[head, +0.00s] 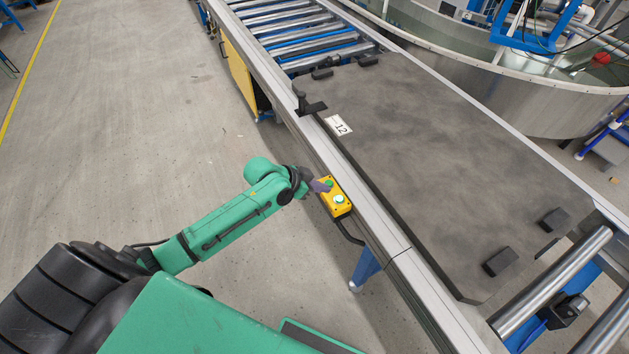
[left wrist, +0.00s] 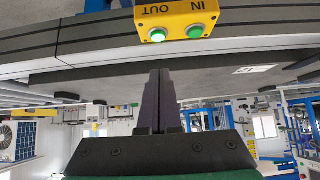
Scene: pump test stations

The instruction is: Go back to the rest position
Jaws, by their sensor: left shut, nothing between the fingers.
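My left gripper (head: 321,186) reaches in from the left in the head view, at the yellow button box on the conveyor's side. Its dark fingers also show in the left wrist view (left wrist: 159,95), closed together with nothing between them. The yellow button box (head: 338,209) has two green buttons, and in the head view the fingers overlap its upper end. In the left wrist view the box (left wrist: 176,8) shows upside down, marked IN and OUT, beyond the fingertips. I cannot tell whether the fingers touch it. My right gripper is not in view.
A roller conveyor (head: 330,150) runs diagonally beside my left arm. A dark plate (head: 440,150) labelled 12 lies on it, with black blocks near its corners. A round metal tank (head: 560,95) stands behind. The grey floor (head: 130,120) on the left is clear.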

